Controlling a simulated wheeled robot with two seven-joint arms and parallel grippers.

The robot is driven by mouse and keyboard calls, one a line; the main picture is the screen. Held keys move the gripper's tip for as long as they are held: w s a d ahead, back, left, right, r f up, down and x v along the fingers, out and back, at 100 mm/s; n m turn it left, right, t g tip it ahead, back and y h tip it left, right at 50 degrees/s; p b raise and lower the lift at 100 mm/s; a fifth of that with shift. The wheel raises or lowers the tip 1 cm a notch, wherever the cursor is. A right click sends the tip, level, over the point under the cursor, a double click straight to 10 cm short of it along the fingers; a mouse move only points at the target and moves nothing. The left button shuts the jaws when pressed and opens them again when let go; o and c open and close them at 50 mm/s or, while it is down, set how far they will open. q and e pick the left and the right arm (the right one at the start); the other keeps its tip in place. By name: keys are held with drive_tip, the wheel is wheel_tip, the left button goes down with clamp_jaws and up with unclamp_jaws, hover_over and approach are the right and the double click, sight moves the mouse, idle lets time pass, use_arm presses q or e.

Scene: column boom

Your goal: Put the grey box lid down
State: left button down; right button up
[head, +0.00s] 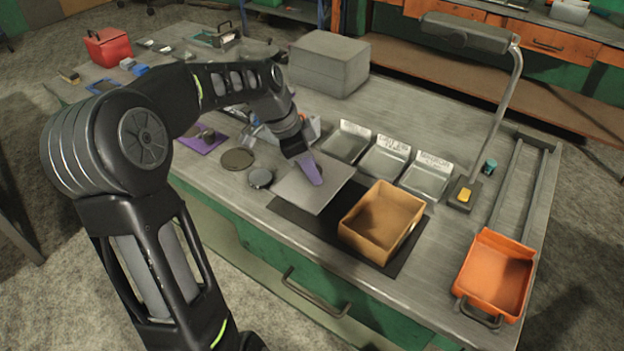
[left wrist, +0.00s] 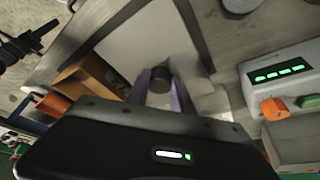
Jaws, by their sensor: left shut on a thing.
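The grey box lid (head: 300,191) is a flat square plate in the head view, at the left end of the dark mat, beside the open tan box. My left gripper (head: 312,172), with purple fingers, is above the lid's middle. In the left wrist view the lid (left wrist: 130,45) fills the upper middle, and the purple fingers (left wrist: 160,88) are shut on its dark round knob (left wrist: 158,76). I cannot tell whether the lid touches the mat or is held just above it.
The tan box (head: 382,220) stands open on the dark mat (head: 290,212). Several metal trays (head: 384,160) with labels stand behind. An orange bin (head: 495,275) and a lamp (head: 490,110) are at right.

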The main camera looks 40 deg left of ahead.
use_arm(q)
drive_tip(key=shift+f, duration=1.8)
drive_tip(key=shift+f, duration=0.1)
drive_tip(key=shift+f, duration=0.15)
drive_tip(key=c, duration=1.1)
unclamp_jaws()
drive_tip(key=shift+r, duration=0.2)
drive_tip(key=v, duration=1.2)
